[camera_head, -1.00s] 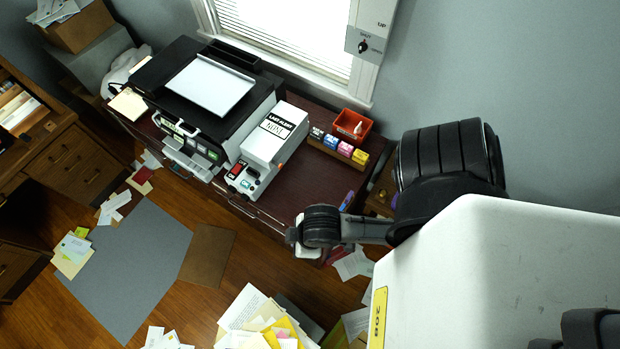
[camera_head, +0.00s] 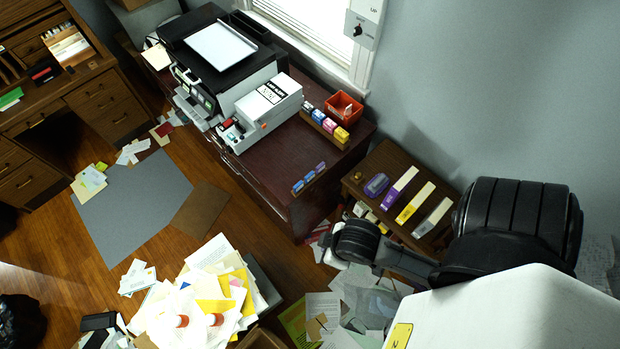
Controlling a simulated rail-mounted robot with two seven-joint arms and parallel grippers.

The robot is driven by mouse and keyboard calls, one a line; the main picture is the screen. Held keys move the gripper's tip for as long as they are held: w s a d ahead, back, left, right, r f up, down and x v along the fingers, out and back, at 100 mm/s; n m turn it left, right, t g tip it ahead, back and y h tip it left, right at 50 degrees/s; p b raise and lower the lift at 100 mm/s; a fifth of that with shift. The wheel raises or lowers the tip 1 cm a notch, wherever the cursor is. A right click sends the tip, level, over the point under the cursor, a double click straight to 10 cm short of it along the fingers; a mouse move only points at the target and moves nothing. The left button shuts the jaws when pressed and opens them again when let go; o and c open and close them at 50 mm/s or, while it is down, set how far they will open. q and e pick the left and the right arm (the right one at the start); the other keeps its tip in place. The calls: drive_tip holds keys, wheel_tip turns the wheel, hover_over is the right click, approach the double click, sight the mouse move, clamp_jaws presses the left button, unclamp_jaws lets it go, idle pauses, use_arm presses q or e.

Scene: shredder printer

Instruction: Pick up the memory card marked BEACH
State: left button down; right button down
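Several small blue and purple cards (camera_head: 308,178) stand in a row near the front right edge of the dark red cabinet (camera_head: 275,185). They may be the memory cards, but their markings are too small to read, so I cannot tell which one says BEACH. Part of my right arm (camera_head: 500,225) comes in from the right, over the floor and the small side table. Its gripper is not visible. My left arm and gripper are not in view.
The cabinet holds a printer (camera_head: 215,75), a white boxy machine (camera_head: 268,105), a row of coloured boxes (camera_head: 324,126) and a red bin (camera_head: 345,107). A brown side table (camera_head: 385,165) stands right of it.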

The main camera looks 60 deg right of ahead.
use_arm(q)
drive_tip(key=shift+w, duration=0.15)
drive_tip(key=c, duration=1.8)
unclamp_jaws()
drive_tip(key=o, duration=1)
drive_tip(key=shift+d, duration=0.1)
